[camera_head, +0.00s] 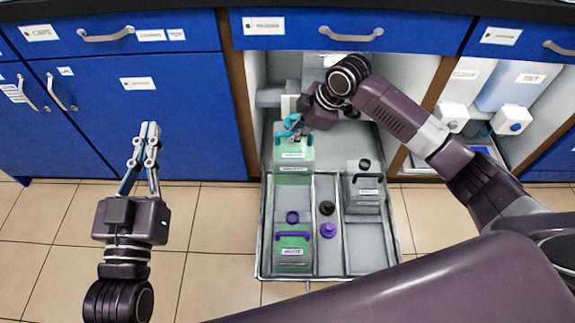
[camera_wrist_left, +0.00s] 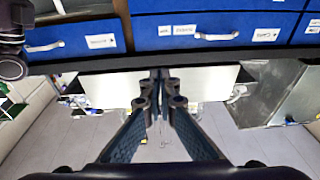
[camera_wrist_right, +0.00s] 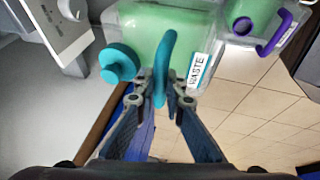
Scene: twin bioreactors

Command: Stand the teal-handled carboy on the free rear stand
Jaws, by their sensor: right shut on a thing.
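The teal-handled carboy (camera_head: 293,155) holds green liquid and sits over the rear left part of the pulled-out tray. Its teal cap (camera_wrist_right: 119,63), teal handle (camera_wrist_right: 165,62) and "WASTE" label (camera_wrist_right: 198,74) show in the right wrist view. My right gripper (camera_wrist_right: 160,88) is shut on the teal handle. I cannot tell whether the carboy's base touches anything. My left gripper (camera_head: 150,130) is shut and empty in front of the blue cabinet doors, left of the tray. Its fingertips also meet in the left wrist view (camera_wrist_left: 160,78). The rear stand is not clearly visible.
The tray (camera_head: 257,262) holds a purple-handled green carboy (camera_head: 291,255) front left and a black-handled carboy (camera_head: 364,192) at right. A black cap (camera_head: 326,208) and purple cap (camera_head: 328,230) lie in the middle lane. White containers (camera_head: 455,105) stand in the right cabinet. Tiled floor is clear at left.

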